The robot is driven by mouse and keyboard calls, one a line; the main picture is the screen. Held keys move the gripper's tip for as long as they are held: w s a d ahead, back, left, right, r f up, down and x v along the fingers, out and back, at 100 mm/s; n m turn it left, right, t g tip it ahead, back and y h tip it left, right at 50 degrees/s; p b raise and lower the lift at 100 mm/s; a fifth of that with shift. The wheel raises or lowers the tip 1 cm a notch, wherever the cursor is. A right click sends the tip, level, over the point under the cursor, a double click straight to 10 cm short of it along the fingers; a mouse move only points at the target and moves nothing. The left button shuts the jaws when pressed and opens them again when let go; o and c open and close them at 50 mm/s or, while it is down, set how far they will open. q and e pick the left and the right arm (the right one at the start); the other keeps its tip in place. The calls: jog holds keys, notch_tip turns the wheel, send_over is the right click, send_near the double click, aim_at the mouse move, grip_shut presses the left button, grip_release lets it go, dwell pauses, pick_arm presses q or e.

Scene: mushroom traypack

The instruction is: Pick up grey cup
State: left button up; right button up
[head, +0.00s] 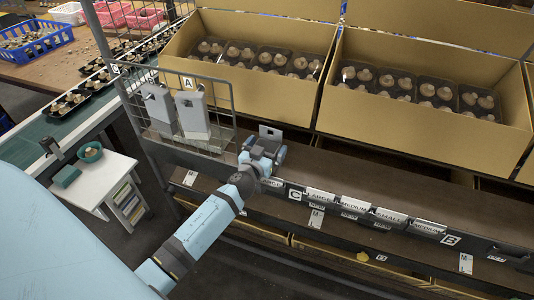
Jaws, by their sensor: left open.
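I cannot make out a grey cup for certain in the head view. Two upright light-grey box-shaped holders, the left one (157,104) and the right one (192,112), stand in a wire basket (213,149) at the upper left of centre. My left gripper (264,146) is open, just right of the basket and in front of the cardboard boxes. It appears to hold nothing. The space behind the gripper and its wrist is hidden. My right gripper is not in view.
Cardboard boxes, one at left (240,71) and one at right (410,122), hold black trays of mushrooms. A labelled shelf rail (395,221) runs below them. A white side table (103,176) bears a teal bowl (90,151). A green conveyor (58,127) carries trays at left.

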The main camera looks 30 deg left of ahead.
pick_arm(q)
jog(key=shift+w, duration=0.1)
jog(key=c, duration=0.8)
